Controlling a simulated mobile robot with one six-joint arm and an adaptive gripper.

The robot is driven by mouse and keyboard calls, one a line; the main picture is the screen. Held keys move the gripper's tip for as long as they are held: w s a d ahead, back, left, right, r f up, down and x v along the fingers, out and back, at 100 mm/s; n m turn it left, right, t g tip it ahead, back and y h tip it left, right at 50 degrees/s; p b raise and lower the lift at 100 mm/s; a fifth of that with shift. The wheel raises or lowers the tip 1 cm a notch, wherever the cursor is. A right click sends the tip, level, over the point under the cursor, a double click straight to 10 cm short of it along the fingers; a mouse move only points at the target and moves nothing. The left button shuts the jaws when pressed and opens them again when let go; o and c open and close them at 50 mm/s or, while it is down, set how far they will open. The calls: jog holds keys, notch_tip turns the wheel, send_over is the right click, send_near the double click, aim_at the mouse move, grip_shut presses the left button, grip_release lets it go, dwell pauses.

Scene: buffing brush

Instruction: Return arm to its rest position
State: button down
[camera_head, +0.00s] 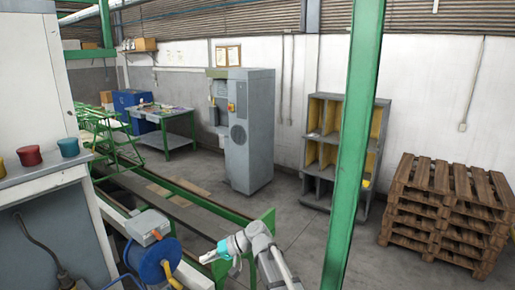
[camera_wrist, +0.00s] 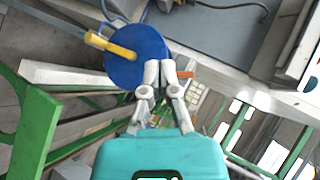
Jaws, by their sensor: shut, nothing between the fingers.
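My gripper (camera_head: 206,257) shows at the bottom centre of the head view, with a teal body and pale grey fingers pointing left. In the wrist view my gripper (camera_wrist: 160,68) has its fingers drawn together with nothing held between them. A round blue disc-shaped tool (camera_head: 157,258) with a yellow handle lies left of the fingers. The disc (camera_wrist: 128,58) also shows just beyond the fingertips in the wrist view; whether they touch it cannot be told. My arm is bent low beside the green-framed line.
A green post (camera_head: 353,150) stands right of my arm. A green end frame (camera_head: 262,219) stands close behind the gripper. A grey bench with a red pot (camera_head: 29,155) and a blue pot (camera_head: 68,147) is at left. Stacked pallets (camera_head: 445,210) stand at right. Open floor lies around the grey cabinet (camera_head: 250,130).

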jog(key=s+d+f+m+h+b, duration=0.1)
jog(key=s+d+f+h+b, duration=0.2)
jog(key=d+f, duration=0.3)
jog(key=s+d+f+m+t+h+b, duration=0.1)
jog(key=s+d+f+h+b, duration=0.2)
jog(key=d, duration=1.3)
jog(key=s+d+f+m+h+b, duration=0.1)
jog(key=s+d+f+h+b, duration=0.2)
jog(key=s+d+f+h, duration=0.3)
jog(key=shift+d+f+m+h+b, duration=0.3)
jog(key=shift+d+f+m+b, duration=0.1)
jog(key=shift+d+f, duration=2.2)
jog(key=shift+w, duration=0.1)
